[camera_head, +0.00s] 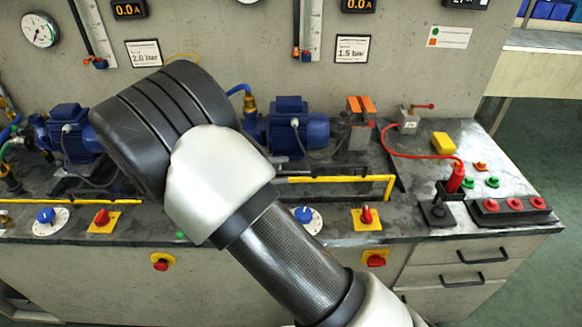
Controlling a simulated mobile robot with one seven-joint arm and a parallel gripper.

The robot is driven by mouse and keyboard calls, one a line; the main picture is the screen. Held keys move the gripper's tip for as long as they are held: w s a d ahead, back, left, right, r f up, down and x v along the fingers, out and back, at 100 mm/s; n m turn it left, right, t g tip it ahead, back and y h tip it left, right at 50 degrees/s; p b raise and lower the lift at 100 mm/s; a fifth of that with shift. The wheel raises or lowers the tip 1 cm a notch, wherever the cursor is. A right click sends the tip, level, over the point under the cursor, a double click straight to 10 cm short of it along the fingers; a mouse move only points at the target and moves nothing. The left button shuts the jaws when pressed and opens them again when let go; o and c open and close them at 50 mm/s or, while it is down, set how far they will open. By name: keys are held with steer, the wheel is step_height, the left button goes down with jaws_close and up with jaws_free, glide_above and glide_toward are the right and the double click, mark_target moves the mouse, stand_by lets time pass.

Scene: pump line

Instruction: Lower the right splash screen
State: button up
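The right splash screen (345,179) shows as a yellow-edged frame in front of the right blue pump motor (290,130). Its top bar runs level and its right post goes down to the bench; any clear pane is hard to make out. Its left end is hidden behind my arm. My arm crosses from the lower right to the upper left, over the bench. My gripper is not in view; the dark end of the arm covers the area where it could be.
A yellow bar (70,201) lies low at the left. Red switches (367,215) and blue dials line the bench front. At the right stand a black holder with a red handle (456,177), a red cable, a yellow block (443,142) and a red-button box (510,208).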

steer(key=shift+a, duration=0.15)
steer(key=shift+c, duration=0.4)
steer(key=shift+r, duration=0.15)
steer(key=c, duration=0.4)
steer(key=shift+d+r+g+y+p, duration=0.2)
steer(key=shift+d+g+y+p, duration=0.4)
steer(key=shift+p, duration=0.45)
jaws_close()
steer(key=w+a+r+n+g+y+p, duration=0.45)
steer(key=a+r+n+y+p, duration=0.35)
steer(key=y+p, duration=0.55)
steer(key=shift+t, duration=0.35)
steer(key=f, duration=0.4)
steer(key=d+f, duration=0.1)
steer(key=f, duration=0.3)
steer(key=w+f, duration=0.1)
steer(key=f, duration=0.3)
steer(key=shift+d+f, duration=0.15)
steer(key=shift+f, duration=0.25)
